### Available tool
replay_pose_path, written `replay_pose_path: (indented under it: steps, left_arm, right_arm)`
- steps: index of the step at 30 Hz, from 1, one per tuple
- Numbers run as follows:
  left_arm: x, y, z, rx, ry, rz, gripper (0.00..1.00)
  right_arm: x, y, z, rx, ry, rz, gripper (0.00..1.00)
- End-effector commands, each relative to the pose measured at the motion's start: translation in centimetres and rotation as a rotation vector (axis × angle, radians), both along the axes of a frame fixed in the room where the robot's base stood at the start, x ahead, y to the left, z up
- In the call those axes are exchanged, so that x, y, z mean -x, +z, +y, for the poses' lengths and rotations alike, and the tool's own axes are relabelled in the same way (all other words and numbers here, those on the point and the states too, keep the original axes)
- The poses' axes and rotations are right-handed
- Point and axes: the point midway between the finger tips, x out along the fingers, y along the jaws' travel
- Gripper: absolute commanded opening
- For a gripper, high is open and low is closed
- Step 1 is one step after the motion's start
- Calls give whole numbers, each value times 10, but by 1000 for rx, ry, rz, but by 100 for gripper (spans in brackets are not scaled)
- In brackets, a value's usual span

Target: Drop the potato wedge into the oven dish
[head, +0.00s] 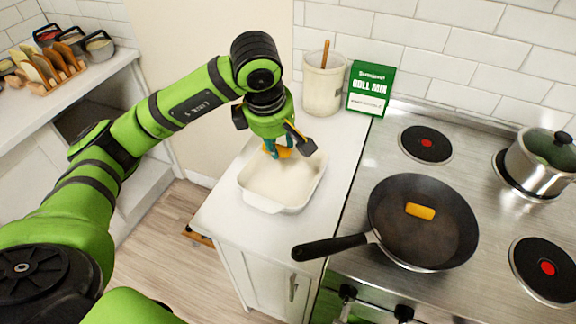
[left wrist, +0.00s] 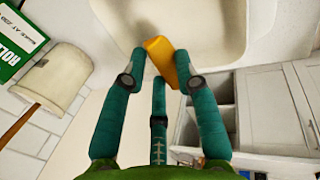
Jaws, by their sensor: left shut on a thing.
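A yellow-orange potato wedge (left wrist: 161,58) is held between the teal fingers of my left gripper (left wrist: 158,72). In the head view the wedge (head: 284,152) shows partly behind the fingers of the left gripper (head: 276,148). The white oven dish (head: 264,206) stands on the counter with its handle toward the front. The gripper is over the dish's back part, and the wedge seems to be above the dish floor. The dish (left wrist: 235,40) also shows beyond the fingers in the left wrist view. My right gripper is not in view.
A black frying pan (head: 425,245) with another wedge (head: 420,211) sits on the stove, its handle pointing left. A white crock (head: 323,85) with a wooden utensil and a green box (head: 371,88) stand behind the dish. A lidded pot (head: 541,160) is at the right.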

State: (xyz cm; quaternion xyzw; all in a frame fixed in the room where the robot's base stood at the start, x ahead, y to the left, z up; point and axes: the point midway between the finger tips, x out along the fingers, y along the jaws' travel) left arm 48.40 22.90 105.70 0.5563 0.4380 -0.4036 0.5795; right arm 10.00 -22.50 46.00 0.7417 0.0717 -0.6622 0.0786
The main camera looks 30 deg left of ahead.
Motion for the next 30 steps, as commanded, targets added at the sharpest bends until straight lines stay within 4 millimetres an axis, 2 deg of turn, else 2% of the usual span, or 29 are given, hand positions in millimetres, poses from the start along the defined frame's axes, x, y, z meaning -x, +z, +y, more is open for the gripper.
replay_pose_path:
  steps: [3,7,11,15,19,24,25,26,27,30]
  left_arm:
    - [0,-13,0,1,-1,1,12]
    - [1,-28,0,0,0,2,12]
    - [1,-44,0,1,0,2,12]
    - [0,-54,0,1,-1,-1,12]
    - [0,-56,0,1,-1,-1,12]
    - [0,-55,0,1,-1,-1,12]
    - [0,-55,0,1,-1,-1,42]
    - [0,-55,0,1,-1,-1,54]
    - [0,-55,0,1,-1,0,58]
    - [0,-55,0,1,-1,0,58]
  right_arm:
    - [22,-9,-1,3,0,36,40]
    - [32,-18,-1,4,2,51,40]
    - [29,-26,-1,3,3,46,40]
    - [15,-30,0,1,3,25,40]
    - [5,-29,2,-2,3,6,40]
    - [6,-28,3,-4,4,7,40]
    - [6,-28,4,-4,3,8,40]
    - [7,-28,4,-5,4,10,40]
    - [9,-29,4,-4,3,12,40]
    - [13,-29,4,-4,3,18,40]
